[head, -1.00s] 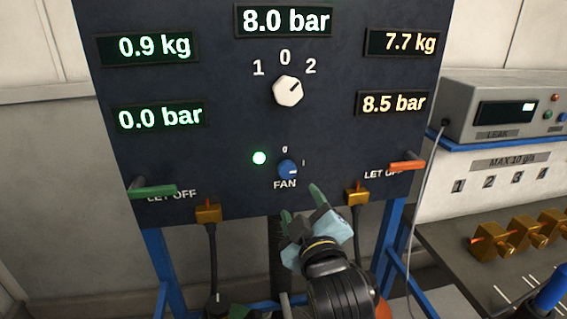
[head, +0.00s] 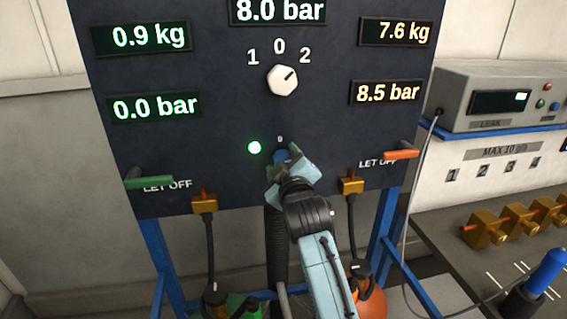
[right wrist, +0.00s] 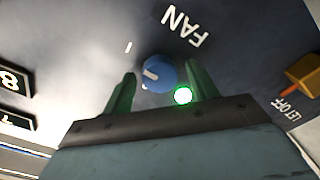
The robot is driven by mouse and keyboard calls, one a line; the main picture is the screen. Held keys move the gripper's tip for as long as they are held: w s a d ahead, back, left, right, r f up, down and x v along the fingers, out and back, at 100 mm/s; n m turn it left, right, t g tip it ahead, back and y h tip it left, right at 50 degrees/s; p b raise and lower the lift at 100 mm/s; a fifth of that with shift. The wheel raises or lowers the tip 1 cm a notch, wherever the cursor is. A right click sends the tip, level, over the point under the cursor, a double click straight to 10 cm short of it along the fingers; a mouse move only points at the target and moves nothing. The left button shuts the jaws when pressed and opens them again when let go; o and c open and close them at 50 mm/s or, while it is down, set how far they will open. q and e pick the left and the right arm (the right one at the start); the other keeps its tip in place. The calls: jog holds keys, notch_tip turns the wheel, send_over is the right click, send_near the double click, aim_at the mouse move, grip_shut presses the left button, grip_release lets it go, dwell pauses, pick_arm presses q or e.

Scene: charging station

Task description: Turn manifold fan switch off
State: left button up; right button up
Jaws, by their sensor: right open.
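The fan switch is a blue knob (head: 281,157) on the dark panel, above the FAN label, mostly hidden by my gripper in the head view. In the right wrist view the knob (right wrist: 160,72) shows plainly, with a white pointer mark on its left part. The FAN text appears upside down there. The green lamp (head: 254,148) beside the knob is lit. My right gripper (head: 279,167) is at the knob, open, with one green finger on each side of it. I cannot tell whether the fingers touch it. My left gripper is out of view.
A white selector knob (head: 283,80) sits above. A green lever (head: 149,183) and an orange lever (head: 402,155) stick out at the panel's sides. Brass fittings with hoses hang below (head: 351,186). A leak tester (head: 490,100) stands at right.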

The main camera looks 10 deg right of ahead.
jog(key=shift+c, duration=0.8)
jog(key=c, duration=0.8)
jog(key=n+p, duration=0.3)
jog(key=p, duration=0.1)
jog(key=shift+r+n, duration=0.15)
jog(key=shift+n, duration=0.15)
jog(key=shift+c, duration=0.2)
jog(key=n+p, duration=0.3)
jog(key=shift+n, duration=0.3)
jog(key=n+p, duration=0.4)
jog(key=n, duration=0.2)
pick_arm(q)
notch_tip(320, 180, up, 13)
jog(key=p, duration=0.2)
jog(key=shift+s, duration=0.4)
pick_arm(e)
jog(key=n, duration=0.4)
jog(key=shift+f, duration=0.2)
jog(key=shift+n, duration=0.5)
